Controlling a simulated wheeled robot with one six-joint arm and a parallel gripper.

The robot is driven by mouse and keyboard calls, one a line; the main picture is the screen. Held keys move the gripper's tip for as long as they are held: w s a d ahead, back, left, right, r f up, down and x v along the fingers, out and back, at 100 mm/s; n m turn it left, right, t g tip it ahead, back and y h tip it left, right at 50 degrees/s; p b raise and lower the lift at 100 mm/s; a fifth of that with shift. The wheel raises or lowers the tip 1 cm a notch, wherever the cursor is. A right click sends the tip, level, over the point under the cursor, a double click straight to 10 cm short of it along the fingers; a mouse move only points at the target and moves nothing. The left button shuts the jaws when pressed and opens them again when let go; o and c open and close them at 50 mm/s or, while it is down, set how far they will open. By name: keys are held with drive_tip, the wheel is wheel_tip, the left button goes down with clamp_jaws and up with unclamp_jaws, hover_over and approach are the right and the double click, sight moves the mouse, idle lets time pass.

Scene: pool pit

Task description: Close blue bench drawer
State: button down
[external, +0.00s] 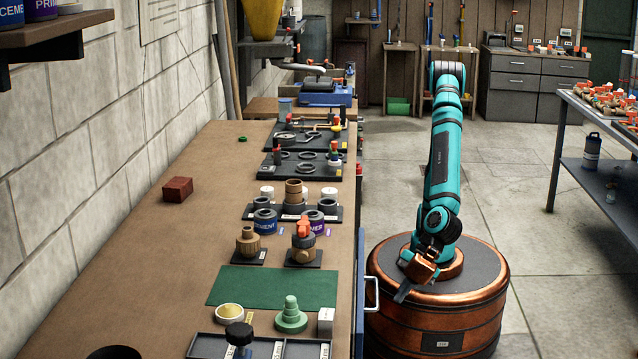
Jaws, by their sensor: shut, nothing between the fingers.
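The blue bench drawer (361,300) shows edge-on at the right side of the long wooden bench, with a pale bar handle (376,294) facing my base. From this angle I cannot tell how far the drawer stands open. My gripper (402,292) is shut and empty. Its dark fingers point down and left, a little to the right of the handle in the picture. A gap shows between the fingertips and the handle, and I see no contact.
The bench top (160,260) holds a green mat (270,287), a red brick (177,190), fittings and cement cans near its right edge. A metal table (570,105) stands at the right. The concrete floor (525,190) between is clear.

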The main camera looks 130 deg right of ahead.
drive_tip(key=shift+w+d+r, duration=0.3)
drive_tip(key=shift+w+d, duration=0.3)
drive_tip(key=shift+d, duration=0.05)
drive_tip(key=shift+w+d+r, duration=0.25)
drive_tip(key=shift+w+d, duration=0.3)
drive_tip(key=shift+d, duration=0.1)
drive_tip(key=shift+w+d, duration=1.7)
